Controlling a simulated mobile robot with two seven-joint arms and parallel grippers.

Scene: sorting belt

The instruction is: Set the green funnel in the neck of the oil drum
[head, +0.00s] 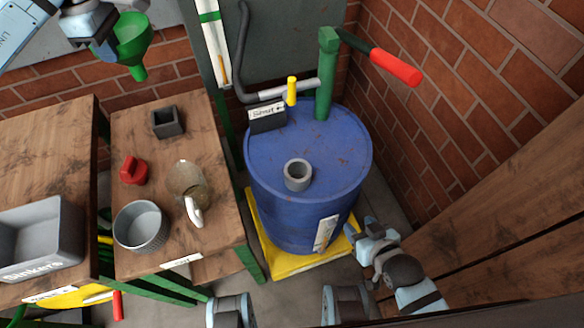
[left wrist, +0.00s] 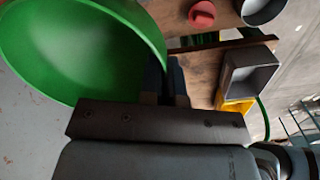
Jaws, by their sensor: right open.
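The green funnel (head: 133,36) is in the air at the upper left of the head view, spout down, its cone slightly tilted. My left gripper (head: 106,48) is shut on the funnel's rim from the left. In the left wrist view the funnel's bowl (left wrist: 75,50) fills the left side, against the fingers (left wrist: 165,85). The blue oil drum (head: 275,220) stands upright at the middle, with a grey ring-shaped neck (head: 298,184) on its top, open and empty. My right gripper (head: 366,238) is open and empty, low beside the drum's right side.
A green pump with a red handle (head: 395,67) and a small sign (head: 267,117) stand on the drum's far side. A wooden table (head: 150,110) left of the drum holds a jug (head: 188,181), a grey pot (head: 140,227), a red object (head: 134,171) and a square box (head: 168,122). Brick walls close the back.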

